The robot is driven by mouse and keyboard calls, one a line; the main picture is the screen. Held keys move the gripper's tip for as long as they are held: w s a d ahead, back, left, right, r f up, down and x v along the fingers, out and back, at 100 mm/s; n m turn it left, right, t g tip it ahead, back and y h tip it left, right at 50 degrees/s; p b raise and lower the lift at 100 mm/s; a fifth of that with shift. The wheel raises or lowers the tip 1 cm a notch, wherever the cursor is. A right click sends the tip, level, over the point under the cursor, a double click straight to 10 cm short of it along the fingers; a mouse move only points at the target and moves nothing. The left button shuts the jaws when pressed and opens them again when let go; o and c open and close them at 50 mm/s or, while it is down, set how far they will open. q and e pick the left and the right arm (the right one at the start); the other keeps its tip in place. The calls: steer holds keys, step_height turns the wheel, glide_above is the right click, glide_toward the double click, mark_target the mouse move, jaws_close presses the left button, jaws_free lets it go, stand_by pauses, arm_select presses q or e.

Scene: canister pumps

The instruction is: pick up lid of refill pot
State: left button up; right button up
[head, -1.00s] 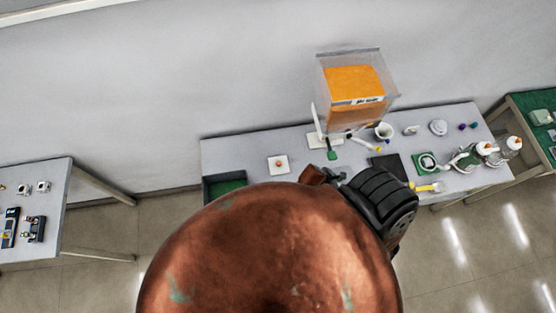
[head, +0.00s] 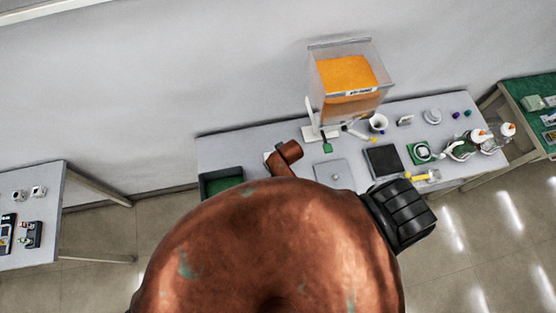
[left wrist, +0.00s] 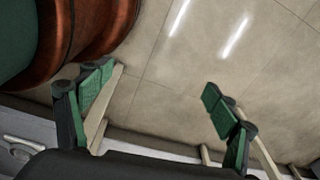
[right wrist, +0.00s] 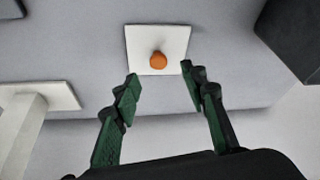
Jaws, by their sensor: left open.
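A white square plate with an orange knob (right wrist: 157,60) lies on the table in the right wrist view. My right gripper (right wrist: 158,82) is open and empty, its fingertips spread just short of the knob. In the head view my copper arm mostly covers this plate and hides the right gripper. I cannot tell which piece is the refill pot's lid. My left gripper (left wrist: 172,84) is open and empty above the floor beside the table.
A clear hopper with orange contents (head: 346,75) stands at the table's back. A green-lined bin (head: 222,182) is at the left end.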

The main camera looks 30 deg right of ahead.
steer(key=shift+p+x, duration=0.4)
steer(key=shift+x, duration=2.7)
steer(key=shift+d, duration=0.1)
jaws_close()
